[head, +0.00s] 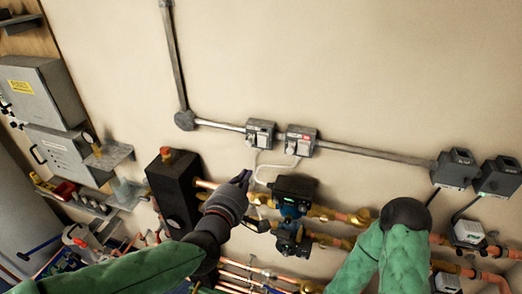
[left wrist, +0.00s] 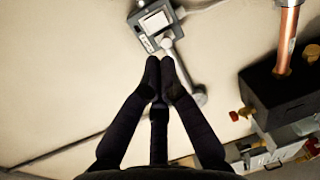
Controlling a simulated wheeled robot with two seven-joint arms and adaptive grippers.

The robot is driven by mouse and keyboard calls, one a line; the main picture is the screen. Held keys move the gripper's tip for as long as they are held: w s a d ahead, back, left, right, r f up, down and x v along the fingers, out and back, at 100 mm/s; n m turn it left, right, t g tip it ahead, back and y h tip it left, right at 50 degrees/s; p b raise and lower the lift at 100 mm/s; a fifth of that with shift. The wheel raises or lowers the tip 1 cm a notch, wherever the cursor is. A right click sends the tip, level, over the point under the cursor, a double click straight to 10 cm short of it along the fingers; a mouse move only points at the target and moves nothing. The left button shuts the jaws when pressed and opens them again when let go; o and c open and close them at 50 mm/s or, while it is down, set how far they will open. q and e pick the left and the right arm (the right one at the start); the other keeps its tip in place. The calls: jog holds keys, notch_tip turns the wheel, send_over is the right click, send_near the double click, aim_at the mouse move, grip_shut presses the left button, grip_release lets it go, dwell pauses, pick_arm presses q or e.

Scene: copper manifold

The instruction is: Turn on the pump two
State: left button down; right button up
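Two grey switch boxes sit on the wall conduit in the head view: a left box (head: 261,134) and a right box (head: 300,140) with a red mark. Labels are too small to read. Two dark pumps with blue parts, an upper pump (head: 293,192) and a lower pump (head: 290,241), sit on copper pipes below. My left gripper (head: 241,178) is below the left box, apart from it. In the left wrist view its fingertips (left wrist: 160,62) are together and empty, just short of a switch box (left wrist: 155,22), seemingly the left one.
A black tank (head: 175,190) stands left of the pumps, close to my left forearm. Copper pipes with brass valves (head: 352,217) run right. Two more grey boxes (head: 455,168) are at the far right. The wall above the conduit is clear.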

aim_at(264, 145)
pick_arm(q)
jog(key=p+x, duration=0.1)
jog(key=x, duration=1.3)
jog(key=shift+p, duration=0.35)
jog(key=b, duration=0.3)
jog(key=shift+w+d+f+t+b, duration=0.1)
jog(key=shift+w+f+t+b, duration=0.1)
jog(key=shift+f+t+b, duration=0.15)
jog(key=shift+r+p, duration=0.25)
jog(key=shift+p, duration=0.1)
jog(key=shift+s+r, duration=0.1)
jog(key=shift+s, duration=0.05)
jog(key=v, duration=1.1)
jog(key=shift+s+a, duration=0.2)
jog(key=shift+s, duration=0.1)
